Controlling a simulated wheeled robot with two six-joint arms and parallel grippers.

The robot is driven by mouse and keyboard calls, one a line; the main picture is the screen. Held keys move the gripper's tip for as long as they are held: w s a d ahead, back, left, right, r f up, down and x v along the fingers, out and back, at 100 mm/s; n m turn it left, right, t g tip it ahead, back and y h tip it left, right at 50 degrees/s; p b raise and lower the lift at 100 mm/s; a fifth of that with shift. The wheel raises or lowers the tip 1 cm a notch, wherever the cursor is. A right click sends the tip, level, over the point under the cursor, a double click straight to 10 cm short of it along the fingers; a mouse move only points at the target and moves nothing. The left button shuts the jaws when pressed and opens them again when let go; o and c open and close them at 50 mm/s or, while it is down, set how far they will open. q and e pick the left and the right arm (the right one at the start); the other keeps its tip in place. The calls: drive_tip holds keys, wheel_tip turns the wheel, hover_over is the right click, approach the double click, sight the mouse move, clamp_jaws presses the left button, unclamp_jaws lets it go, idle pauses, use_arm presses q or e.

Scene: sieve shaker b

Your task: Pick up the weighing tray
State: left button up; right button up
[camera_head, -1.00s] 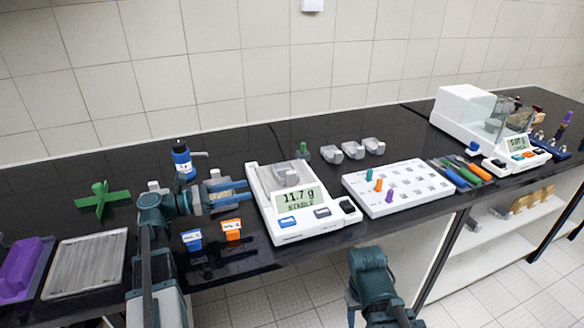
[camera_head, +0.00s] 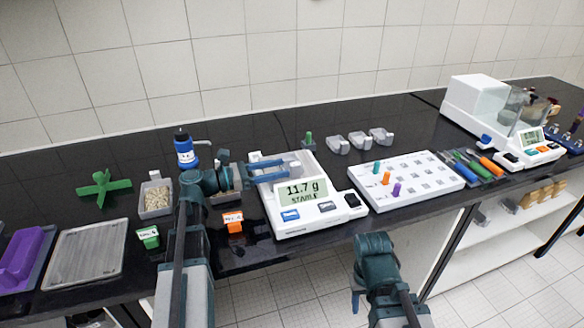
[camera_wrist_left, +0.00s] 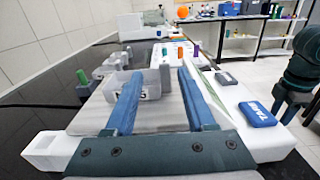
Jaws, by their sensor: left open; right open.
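The weighing tray (camera_head: 293,165) is a small translucent grey tray on the pan of the white balance, whose display reads 11.7 g. It also shows in the left wrist view (camera_wrist_left: 150,82), with a dark mark on its near side. My left gripper (camera_head: 272,168) reaches over the balance from the left, its blue fingers apart.
The balance (camera_head: 330,212) stands near the counter's front edge. A white rack (camera_head: 425,180) with coloured pegs is right of it. Several grey trays (camera_head: 360,140) stand behind.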

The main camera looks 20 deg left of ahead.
sight(295, 164)
use_arm(q)
drive_tip(key=shift+s+r+p+x, duration=0.1)
drive_tip(key=shift+r+p+x, duration=0.05)
drive_tip(key=shift+x, duration=0.55)
drive_tip(key=shift+s+r+p+x, duration=0.1)
drive_tip(key=shift+x, duration=0.65)
drive_tip(key=shift+s+r+p+x, duration=0.1)
drive_tip(key=shift+r+p+x, duration=0.05)
drive_tip(key=shift+x, duration=0.55)
drive_tip(key=shift+w+d, duration=0.35)
drive_tip(key=shift+d, duration=0.3)
drive_tip(key=shift+c, duration=0.2)
clamp_jaws()
